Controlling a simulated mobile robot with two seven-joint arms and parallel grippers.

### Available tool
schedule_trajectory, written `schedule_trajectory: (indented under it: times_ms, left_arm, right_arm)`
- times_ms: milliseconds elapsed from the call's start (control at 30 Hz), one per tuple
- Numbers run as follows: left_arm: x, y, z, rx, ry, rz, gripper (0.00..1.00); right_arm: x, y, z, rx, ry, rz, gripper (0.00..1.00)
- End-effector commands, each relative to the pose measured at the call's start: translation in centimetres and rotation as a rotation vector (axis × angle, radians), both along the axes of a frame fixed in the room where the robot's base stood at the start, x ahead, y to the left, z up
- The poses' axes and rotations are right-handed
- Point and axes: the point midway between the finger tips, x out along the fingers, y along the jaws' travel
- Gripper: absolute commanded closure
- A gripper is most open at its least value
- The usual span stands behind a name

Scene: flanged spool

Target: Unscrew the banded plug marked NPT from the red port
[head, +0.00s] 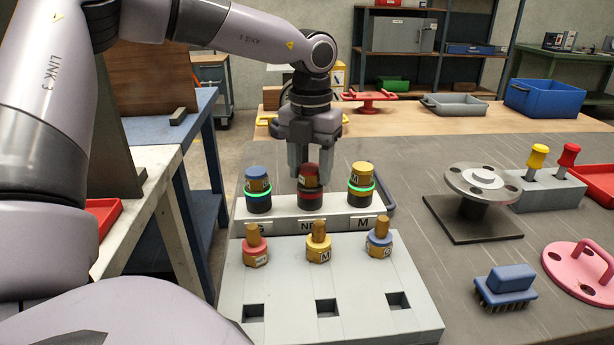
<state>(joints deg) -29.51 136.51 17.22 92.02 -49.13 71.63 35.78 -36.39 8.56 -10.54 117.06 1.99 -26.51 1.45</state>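The dark-red-topped plug (310,174) stands upright in the middle port, which has a red ring (311,194). The label below it is partly readable as NP. My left gripper (311,166) points down at this plug, its fingers apart and close to either side of the plug's top. I cannot make out whether they touch it. A blue-topped plug (257,179) stands in the left port and a yellow-topped plug (361,175) in the right port, both with green rings. My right gripper is out of view.
In front, a grey block (285,285) has square holes and holds a pink plug (255,248), a yellow plug (318,246) and a blue plug (379,240). A flanged spool (484,190), a brush (507,287) and a pink flange (585,270) are at right.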

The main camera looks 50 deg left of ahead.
Motion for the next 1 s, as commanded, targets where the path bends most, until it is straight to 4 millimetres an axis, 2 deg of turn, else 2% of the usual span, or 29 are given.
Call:
schedule_trajectory:
  times_ms: [33,100,133,267,367,800,1000]
  left_arm:
    - [0.0,0.0,0.0,0.0,0.0,0.001,0.68]
    - [0.0,0.0,0.0,0.0,0.0,0.001,0.91]
    - [0.0,0.0,0.0,0.0,0.0,0.001,0.99]
    - [0.0,0.0,0.0,0.002,-0.001,0.02,1.0]
    - [0.1,0.0,-0.2,0.002,-0.003,0.111,1.0]
    - [0.1,0.0,-0.1,0.003,-0.005,0.724,1.0]
    - [0.0,0.0,0.2,-0.001,-0.001,0.959,1.0]
  right_arm:
    - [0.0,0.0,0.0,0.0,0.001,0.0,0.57]
    - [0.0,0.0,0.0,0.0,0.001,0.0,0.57]
    - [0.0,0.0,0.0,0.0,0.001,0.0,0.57]
    - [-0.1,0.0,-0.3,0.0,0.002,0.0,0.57]
    - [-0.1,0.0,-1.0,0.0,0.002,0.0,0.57]
    - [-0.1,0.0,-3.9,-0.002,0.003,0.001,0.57]
    - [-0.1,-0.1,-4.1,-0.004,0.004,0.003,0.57]
